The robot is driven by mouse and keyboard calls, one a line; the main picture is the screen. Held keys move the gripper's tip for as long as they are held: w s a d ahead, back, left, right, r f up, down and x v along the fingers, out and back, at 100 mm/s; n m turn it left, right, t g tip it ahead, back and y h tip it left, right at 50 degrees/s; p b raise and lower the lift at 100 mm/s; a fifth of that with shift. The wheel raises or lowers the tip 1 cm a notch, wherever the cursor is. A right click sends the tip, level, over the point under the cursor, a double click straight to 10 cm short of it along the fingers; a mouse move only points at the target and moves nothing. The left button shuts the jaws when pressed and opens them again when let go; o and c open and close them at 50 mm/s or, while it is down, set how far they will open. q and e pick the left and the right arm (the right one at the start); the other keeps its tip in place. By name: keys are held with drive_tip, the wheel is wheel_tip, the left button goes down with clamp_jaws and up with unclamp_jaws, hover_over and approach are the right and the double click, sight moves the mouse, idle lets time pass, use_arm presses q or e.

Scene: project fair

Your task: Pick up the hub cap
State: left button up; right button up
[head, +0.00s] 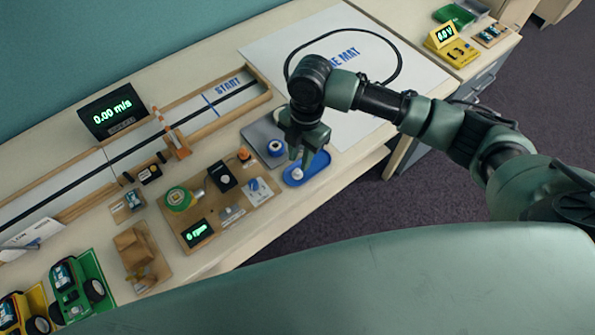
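A blue oval tray (318,161) lies near the front edge of the table with a small white round piece (297,174) in its near end; this looks like the hub cap, but it is too small to be sure. My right gripper (301,158) points down just above and behind the tray, its fingers apart with nothing seen between them. It hides part of the tray's far side. The white piece is clear of the fingers in this view. My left gripper is not in view.
A grey plate with a blue-and-white round part (275,148) is left of the gripper. A brown board (205,215) carries a green round part and an rpm display. A wooden track (130,150), a white mat (350,120) and toy cars (75,288) share the table.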

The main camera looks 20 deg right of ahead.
sight(297, 171)
drive_tip(key=f, duration=0.3)
drive_tip(key=f+p, duration=0.1)
drive_tip(key=f, duration=0.1)
drive_tip(key=shift+a+f, duration=0.2)
drive_tip(key=shift+a, duration=0.05)
drive_tip(key=shift+c, duration=0.4)
clamp_jaws()
